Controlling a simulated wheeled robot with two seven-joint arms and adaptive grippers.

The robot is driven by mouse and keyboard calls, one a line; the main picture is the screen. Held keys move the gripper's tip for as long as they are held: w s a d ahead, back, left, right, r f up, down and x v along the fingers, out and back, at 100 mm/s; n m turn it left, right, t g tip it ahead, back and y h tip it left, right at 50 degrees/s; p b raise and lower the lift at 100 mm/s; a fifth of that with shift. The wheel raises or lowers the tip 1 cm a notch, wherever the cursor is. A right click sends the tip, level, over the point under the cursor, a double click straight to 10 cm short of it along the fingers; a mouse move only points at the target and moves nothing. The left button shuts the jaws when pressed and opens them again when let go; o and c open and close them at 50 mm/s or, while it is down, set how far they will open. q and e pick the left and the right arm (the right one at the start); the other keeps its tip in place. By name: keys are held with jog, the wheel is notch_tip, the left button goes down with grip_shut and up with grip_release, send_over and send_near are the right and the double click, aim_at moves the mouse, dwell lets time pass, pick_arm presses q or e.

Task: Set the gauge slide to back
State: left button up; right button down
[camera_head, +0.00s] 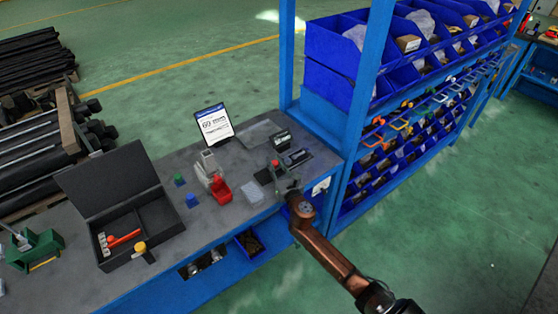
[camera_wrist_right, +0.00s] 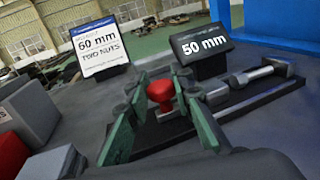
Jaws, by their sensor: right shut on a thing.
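The gauge's red knob (camera_head: 275,163) is at the right end of the workbench; it also shows in the right wrist view (camera_wrist_right: 160,91). My right gripper (camera_head: 283,180) reaches it from the front right. In the right wrist view its two green fingers (camera_wrist_right: 162,98) stand on either side of the knob, shut on it. Behind the knob, a black display (camera_wrist_right: 201,47) reads 50 mm. A metal bar with a block (camera_wrist_right: 258,74) lies right of the knob on a dark base. The slide's track below the knob is partly hidden by the fingers. My left gripper is not in view.
A sign (camera_head: 214,124) reading 60 mm, two nuts stands behind the gauge. An open black case (camera_head: 116,189) lies further left. A blue rack post (camera_head: 362,95) rises at the right.

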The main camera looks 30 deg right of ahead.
jog(key=shift+s+a, duration=0.1)
jog(key=shift+a, duration=0.55)
jog(key=c, duration=1.7)
grip_release()
jog(key=shift+o, duration=0.2)
jog(key=shift+s, duration=0.1)
jog(key=s, duration=0.4)
jog(key=s+a, duration=0.1)
jog(key=s, duration=0.2)
jog(key=s+a, duration=0.1)
jog(key=s, duration=0.3)
jog(key=shift+s, duration=0.3)
